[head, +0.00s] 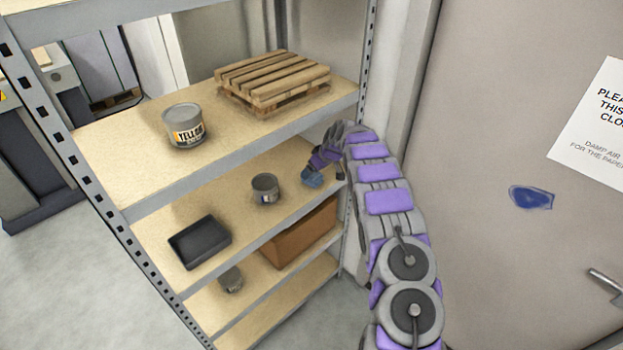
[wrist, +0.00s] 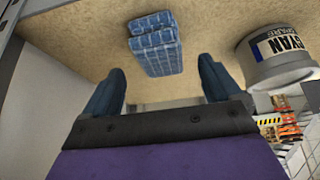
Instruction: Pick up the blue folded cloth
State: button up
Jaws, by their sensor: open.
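The blue folded cloth (wrist: 156,45) lies on the shelf board in the wrist view, with a pale grid pattern and a folded edge facing me. My gripper (wrist: 159,85) is open and empty, its two dark fingers spread to either side of the cloth's line. The cloth is in front of the fingertips, apart from them. In the head view my gripper (head: 309,178) is over the right part of the second shelf down. A small blue patch of the cloth (head: 313,181) seems to show there, partly hidden by my gripper.
A grey cyan-labelled tin (wrist: 279,58) stands right of the cloth; it also shows in the head view (head: 265,189). A black tray (head: 200,242) is at that shelf's left. The shelf above (head: 140,155) holds a yellow-labelled tin (head: 184,126) and a small pallet (head: 272,80). Uprights bound the rack.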

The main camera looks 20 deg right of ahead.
jog(key=x, duration=0.3)
jog(key=shift+f+b, duration=0.3)
jog(key=shift+b, duration=0.1)
jog(key=shift+w+f, duration=0.3)
jog(key=shift+f, duration=0.1)
jog(key=shift+a, duration=0.1)
jog(key=c, duration=1.2)
jog(key=shift+r, duration=0.15)
